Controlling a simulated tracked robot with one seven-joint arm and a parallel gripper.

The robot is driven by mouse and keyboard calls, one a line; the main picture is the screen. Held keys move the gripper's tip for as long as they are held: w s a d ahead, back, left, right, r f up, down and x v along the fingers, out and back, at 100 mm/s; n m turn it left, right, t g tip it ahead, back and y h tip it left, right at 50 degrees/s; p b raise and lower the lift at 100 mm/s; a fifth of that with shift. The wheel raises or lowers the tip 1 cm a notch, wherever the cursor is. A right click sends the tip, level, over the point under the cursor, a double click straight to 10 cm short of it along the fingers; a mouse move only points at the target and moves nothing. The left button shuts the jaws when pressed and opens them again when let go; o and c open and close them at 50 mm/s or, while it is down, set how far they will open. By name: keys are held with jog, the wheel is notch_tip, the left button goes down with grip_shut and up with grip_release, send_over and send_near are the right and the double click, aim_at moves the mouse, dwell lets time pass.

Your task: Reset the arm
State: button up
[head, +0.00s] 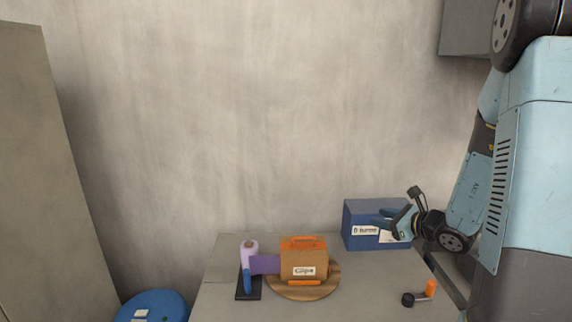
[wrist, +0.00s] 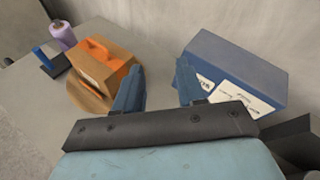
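My gripper (head: 388,221) is raised at the right side of the table, in front of the blue box. In the wrist view my gripper (wrist: 158,90) shows two blue fingers spread apart with nothing between them. My light blue arm (head: 470,200) comes down from the upper right and bends toward the table.
A brown box with orange parts (head: 304,260) sits on a round wooden board (head: 332,282). A blue labelled box (head: 362,214) stands behind; an orange-and-black item (head: 431,289) lies front right.

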jog(key=s+a+r+n+g+y, duration=0.1)
jog(key=s+a+r+n+g, duration=0.4)
jog(key=s+n, duration=0.3)
jog(key=s+a+r+n+g, duration=0.3)
jog(key=s+a+r+n, duration=0.2)
jog(key=s+a+n, duration=0.25)
jog(key=s+d+r+n+h, duration=0.3)
jog(key=s+d+n+h, duration=0.1)
jog(key=s+n, duration=0.1)
jog(key=s+d+r+n+t+h, duration=0.1)
jog(key=s+d+r+n+h, duration=0.2)
jog(key=s+r+n+h, duration=0.1)
jog(key=s+n, duration=0.1)
jog(key=s, duration=0.1)
jog(key=shift+s+d+t+h, duration=0.3)
jog(key=shift+d+h, duration=0.1)
